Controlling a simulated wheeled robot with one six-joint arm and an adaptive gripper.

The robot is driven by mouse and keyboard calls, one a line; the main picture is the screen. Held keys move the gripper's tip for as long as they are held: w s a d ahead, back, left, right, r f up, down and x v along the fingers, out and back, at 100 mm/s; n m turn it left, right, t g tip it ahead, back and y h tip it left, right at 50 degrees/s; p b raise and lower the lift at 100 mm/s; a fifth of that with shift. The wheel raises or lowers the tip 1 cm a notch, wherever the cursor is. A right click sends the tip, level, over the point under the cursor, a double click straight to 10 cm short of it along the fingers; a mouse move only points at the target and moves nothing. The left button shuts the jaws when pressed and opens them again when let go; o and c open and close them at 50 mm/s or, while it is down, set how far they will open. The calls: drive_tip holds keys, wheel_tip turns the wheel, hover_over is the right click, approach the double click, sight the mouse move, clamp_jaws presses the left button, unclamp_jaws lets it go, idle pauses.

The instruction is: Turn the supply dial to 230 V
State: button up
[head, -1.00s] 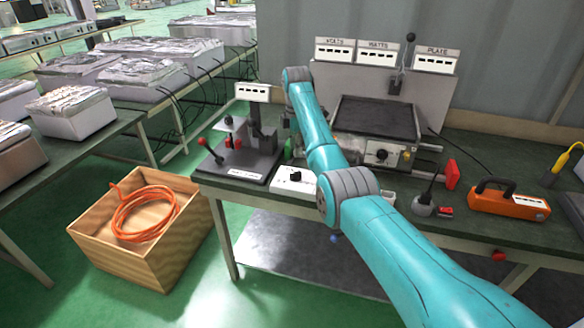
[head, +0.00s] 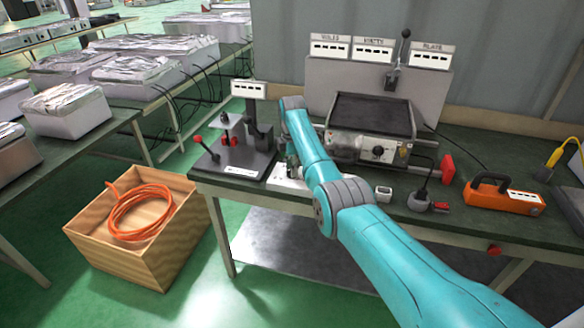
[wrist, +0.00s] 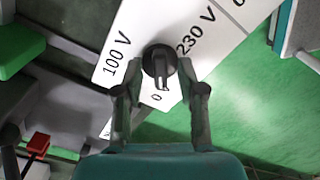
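The supply dial is a round black knob (wrist: 159,62) on a white plate (wrist: 128,42) marked 100 V, 230 V and 0. Its narrow ridge points down in the wrist view, close to the 0 mark; 230 V is to its upper right and 100 V to its left. My gripper (wrist: 161,72) is open, with one fingertip on each side of the knob. I cannot tell whether the fingertips touch it. In the head view, part of the white plate (head: 283,180) shows beside my arm, which hides the knob and most of my gripper.
A dark stand with red-handled levers (head: 238,160) is left of the dial plate. The heating plate unit (head: 370,125) is behind to the right. A wooden box (head: 160,245) stands on the floor.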

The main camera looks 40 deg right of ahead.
clamp_jaws()
